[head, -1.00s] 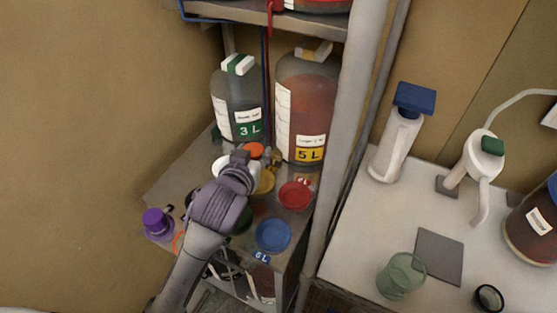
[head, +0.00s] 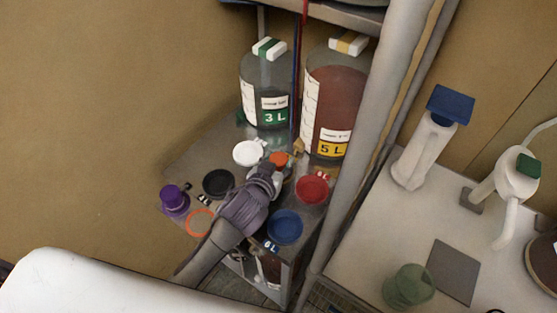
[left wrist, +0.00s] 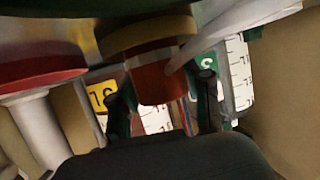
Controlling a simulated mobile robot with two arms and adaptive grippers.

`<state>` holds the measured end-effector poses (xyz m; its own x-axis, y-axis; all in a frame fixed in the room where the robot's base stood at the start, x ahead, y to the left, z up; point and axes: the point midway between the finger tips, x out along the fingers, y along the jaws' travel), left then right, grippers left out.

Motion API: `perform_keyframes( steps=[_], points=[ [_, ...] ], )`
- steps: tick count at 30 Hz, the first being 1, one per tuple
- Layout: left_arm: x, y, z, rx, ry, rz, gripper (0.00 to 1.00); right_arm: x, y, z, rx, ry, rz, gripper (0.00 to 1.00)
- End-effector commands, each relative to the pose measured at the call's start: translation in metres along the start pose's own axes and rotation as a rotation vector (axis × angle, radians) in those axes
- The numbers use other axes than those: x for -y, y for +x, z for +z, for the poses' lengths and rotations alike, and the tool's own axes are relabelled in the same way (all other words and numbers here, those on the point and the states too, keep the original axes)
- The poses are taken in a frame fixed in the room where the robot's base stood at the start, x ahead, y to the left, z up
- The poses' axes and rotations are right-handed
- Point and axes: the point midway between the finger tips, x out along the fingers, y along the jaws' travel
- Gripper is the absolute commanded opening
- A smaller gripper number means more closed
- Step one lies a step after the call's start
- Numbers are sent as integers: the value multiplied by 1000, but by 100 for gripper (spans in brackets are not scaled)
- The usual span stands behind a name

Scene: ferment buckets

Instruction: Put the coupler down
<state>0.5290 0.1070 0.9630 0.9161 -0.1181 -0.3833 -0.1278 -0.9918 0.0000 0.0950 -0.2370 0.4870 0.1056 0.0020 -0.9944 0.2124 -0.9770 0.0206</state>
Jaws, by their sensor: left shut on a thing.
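My left gripper (head: 272,172) is over the crowded shelf top in the head view. It is shut on an orange piece, taken to be the coupler (head: 279,159). In the left wrist view the coupler (left wrist: 152,82) is an orange-red cylinder between the dark fingertips (left wrist: 163,100). A yellow-gold round part (left wrist: 145,32) adjoins its upper end in that picture; I cannot tell whether they are joined. Its underside contact is hidden in the head view. My right gripper is not in view.
Close around are white (head: 247,153), black (head: 218,184), red (head: 312,189), blue (head: 285,227) and purple (head: 174,199) lids. The 3 L bottle (head: 262,85) and 5 L bottle (head: 335,95) stand behind. A grey post (head: 380,130) rises at right.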

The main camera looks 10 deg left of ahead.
Motion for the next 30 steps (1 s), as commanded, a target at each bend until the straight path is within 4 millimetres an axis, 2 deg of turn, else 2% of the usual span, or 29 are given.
perform_keyframes(
  steps=[9, 10, 14, 25, 30],
  points=[
    [0, 1, 3, -1, -1, -1, 8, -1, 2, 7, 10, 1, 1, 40],
    [0, 1, 2, 0, -1, -1, 54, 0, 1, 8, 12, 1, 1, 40],
    [0, 1, 2, 0, 0, -1, 74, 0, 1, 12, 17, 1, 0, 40],
    [0, -1, -2, -1, 1, 0, 74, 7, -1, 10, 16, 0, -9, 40],
    [0, -24, 2, 1, -2, 0, 74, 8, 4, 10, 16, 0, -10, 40]
  ],
)
